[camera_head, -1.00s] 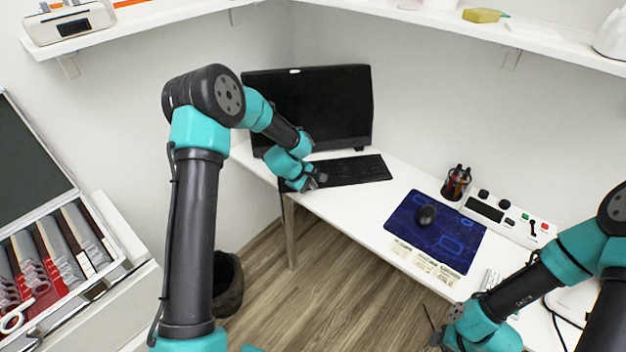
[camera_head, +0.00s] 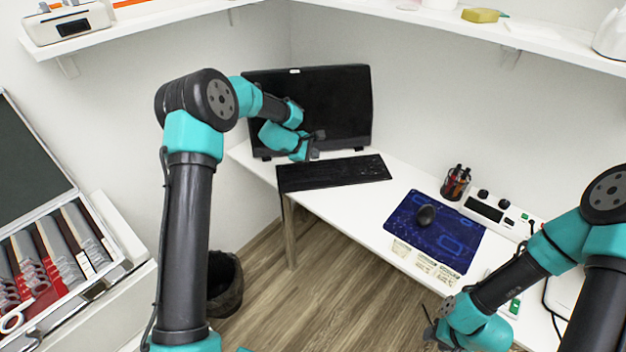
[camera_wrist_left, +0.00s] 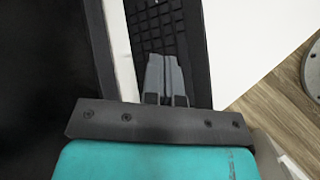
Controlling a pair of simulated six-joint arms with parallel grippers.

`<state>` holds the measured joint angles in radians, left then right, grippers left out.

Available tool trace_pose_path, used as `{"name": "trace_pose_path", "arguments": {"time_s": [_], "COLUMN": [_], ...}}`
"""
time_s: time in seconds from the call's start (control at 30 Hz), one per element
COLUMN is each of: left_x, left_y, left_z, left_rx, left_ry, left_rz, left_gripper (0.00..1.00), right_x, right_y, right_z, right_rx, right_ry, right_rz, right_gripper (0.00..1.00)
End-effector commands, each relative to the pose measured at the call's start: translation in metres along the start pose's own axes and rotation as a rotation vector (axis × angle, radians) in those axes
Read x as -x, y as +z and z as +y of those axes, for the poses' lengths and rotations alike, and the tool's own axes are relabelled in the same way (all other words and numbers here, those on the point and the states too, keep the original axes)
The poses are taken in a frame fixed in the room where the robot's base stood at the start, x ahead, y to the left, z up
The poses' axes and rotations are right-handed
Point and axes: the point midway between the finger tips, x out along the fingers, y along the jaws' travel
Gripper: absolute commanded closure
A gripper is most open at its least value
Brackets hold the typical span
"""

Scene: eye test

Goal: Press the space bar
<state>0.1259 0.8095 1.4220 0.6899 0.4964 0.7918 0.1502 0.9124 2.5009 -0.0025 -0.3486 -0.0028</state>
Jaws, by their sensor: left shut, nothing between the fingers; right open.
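The black keyboard (camera_head: 336,173) lies on the white desk in front of the black monitor (camera_head: 335,105). Its keys also show in the left wrist view (camera_wrist_left: 155,20). My left gripper (camera_head: 316,146) is shut and empty, above the keyboard's far edge and in front of the monitor. In the left wrist view its closed fingers (camera_wrist_left: 166,72) point along the keyboard and cover part of it. The space bar cannot be made out in either view. My right gripper (camera_head: 434,330) is at the lower right, low by the desk's front edge, far from the keyboard; its fingers are small and dark there.
A blue mouse pad (camera_head: 437,245) with a black mouse (camera_head: 426,215) lies right of the keyboard. A pen holder (camera_head: 455,184) and a white control panel (camera_head: 492,212) stand behind it. The white desk (camera_head: 375,215) is bare between keyboard and pad.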

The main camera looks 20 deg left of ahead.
Motion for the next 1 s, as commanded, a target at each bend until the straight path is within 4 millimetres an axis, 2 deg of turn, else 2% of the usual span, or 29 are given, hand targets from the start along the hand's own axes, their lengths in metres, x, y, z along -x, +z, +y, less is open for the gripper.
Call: {"name": "trace_pose_path", "arguments": {"time_s": [0.7,1.0], "left_x": [-0.052,-0.057], "left_y": [-0.038,-0.042], "left_z": [-0.038,-0.042], "left_rx": [0.000,-0.001], "left_ry": [-0.001,0.000], "left_rz": [0.000,0.000], "left_gripper": [1.00,1.00], "right_x": [0.000,0.000], "right_y": [0.000,0.000], "right_z": [0.000,0.000], "right_rx": [0.000,0.000], "right_ry": [0.000,0.000], "right_rz": [0.000,0.000], "right_gripper": [0.57,0.57]}}
